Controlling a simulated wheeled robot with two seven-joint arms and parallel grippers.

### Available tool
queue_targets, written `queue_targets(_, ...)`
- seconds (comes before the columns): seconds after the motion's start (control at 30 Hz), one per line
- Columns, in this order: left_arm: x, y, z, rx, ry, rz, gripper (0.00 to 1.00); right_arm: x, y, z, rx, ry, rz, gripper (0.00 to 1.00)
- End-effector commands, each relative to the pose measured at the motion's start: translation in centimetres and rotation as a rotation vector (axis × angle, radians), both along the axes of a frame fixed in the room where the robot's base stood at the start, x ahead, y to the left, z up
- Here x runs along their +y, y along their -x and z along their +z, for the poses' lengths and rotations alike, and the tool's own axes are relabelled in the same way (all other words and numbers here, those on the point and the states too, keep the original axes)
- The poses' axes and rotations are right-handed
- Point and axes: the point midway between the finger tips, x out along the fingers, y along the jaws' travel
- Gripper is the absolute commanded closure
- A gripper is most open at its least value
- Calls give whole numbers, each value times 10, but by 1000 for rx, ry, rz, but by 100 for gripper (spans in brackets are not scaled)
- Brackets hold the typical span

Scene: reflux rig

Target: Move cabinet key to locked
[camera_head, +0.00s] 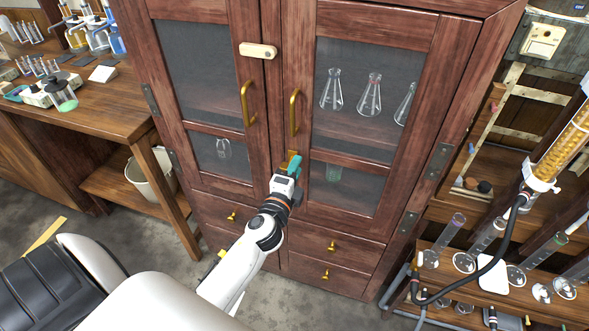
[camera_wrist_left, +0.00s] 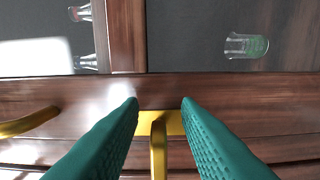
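The wooden cabinet (camera_head: 272,90) has two glass doors with brass handles, and both look closed. In the left wrist view a brass key (camera_wrist_left: 158,150) stands out from a brass lock plate (camera_wrist_left: 175,124) on the door frame. My left gripper (camera_wrist_left: 158,104) is open, its two green fingers on either side of the key with gaps. In the head view my left gripper (camera_head: 292,168) is at the door's middle edge, just below the handles, and mostly hides the key. The lock plate (camera_head: 289,154) shows a little above it. My right gripper is not in view.
Brass handles (camera_head: 248,104) and (camera_head: 294,112) stick out above the gripper. Several glass flasks (camera_head: 369,96) stand behind the right door. A bench with glassware (camera_head: 95,95) is at left. A rack with tubes and hoses (camera_head: 490,265) is at right.

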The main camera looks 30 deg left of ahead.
Motion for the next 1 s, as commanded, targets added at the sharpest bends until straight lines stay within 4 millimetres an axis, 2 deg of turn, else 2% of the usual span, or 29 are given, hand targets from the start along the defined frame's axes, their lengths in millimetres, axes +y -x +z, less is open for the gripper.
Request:
queue_targets(0.27,-2,7,-1,1,2,0,70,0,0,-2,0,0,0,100)
queue_targets(0.37,-5,22,-2,2,3,1,70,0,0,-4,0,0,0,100)
queue_targets(0.7,-21,90,-3,3,2,2,70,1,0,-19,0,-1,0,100)
queue_targets(0.83,-26,107,-3,1,2,0,70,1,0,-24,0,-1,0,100)
queue_targets(1.0,-28,116,-1,0,0,1,70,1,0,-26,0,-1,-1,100)
